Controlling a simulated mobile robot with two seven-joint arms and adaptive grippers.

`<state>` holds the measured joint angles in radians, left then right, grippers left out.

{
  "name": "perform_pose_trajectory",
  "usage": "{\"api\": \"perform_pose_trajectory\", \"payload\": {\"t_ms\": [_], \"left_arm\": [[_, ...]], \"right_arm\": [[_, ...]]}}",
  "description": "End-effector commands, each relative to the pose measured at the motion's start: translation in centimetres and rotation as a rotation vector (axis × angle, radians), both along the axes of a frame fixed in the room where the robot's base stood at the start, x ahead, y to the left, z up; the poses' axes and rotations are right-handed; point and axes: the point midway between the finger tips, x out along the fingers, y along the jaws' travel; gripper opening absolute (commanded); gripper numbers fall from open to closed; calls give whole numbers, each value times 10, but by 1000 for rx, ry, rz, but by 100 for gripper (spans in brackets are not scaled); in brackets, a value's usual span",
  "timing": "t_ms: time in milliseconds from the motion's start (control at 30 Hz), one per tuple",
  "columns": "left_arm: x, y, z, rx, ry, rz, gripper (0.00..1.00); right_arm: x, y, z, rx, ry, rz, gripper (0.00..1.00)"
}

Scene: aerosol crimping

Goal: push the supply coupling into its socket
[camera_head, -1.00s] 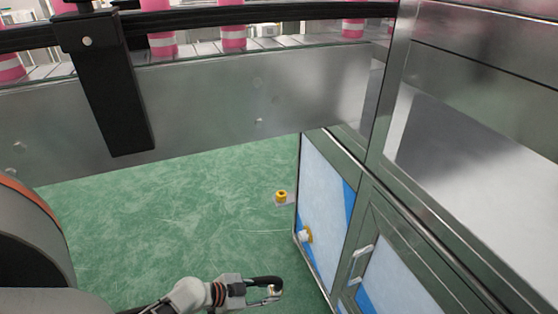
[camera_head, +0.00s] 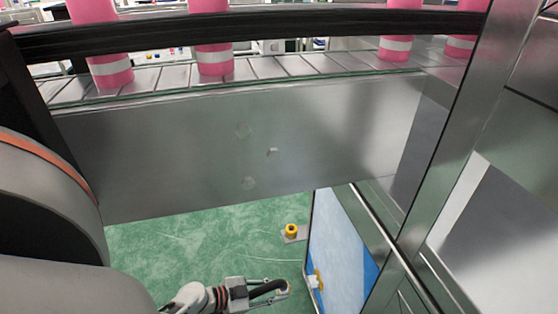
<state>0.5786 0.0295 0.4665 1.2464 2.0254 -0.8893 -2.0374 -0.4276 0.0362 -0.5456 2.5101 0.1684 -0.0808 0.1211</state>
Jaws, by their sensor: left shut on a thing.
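My left gripper (camera_head: 272,284) is low in the head view, over the green floor, with its arm coming from the lower left. It is shut on the supply coupling (camera_head: 283,288), a small pale metallic end, with a black hose (camera_head: 264,288) beside it. A white and yellow fitting (camera_head: 315,280), which looks like the socket, sticks out of the blue and white cabinet side just right of the gripper. A gap shows between coupling and fitting. A yellow knob (camera_head: 291,230) on a small grey bracket is farther back. My right gripper is not in view.
The steel cabinet (camera_head: 400,215) fills the right side. A conveyor with a metal side wall (camera_head: 170,150) and a black rail (camera_head: 270,22) crosses above, carrying several pink cans (camera_head: 213,45). Green floor (camera_head: 190,245) is open left of the cabinet.

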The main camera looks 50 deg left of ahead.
Motion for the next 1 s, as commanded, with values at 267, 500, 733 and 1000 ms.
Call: {"api": "perform_pose_trajectory", "payload": {"t_ms": [267, 500, 733, 1000], "left_arm": [[10, -5, 0, -1, -1, -1, 0], [29, -12, 0, -1, -1, -1, 0], [46, -19, 0, -2, 0, -1, 0], [53, -22, 0, 0, 0, -1, 0]], "right_arm": [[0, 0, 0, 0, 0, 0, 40], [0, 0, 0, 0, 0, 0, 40], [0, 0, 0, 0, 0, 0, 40], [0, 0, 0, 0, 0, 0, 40]]}}
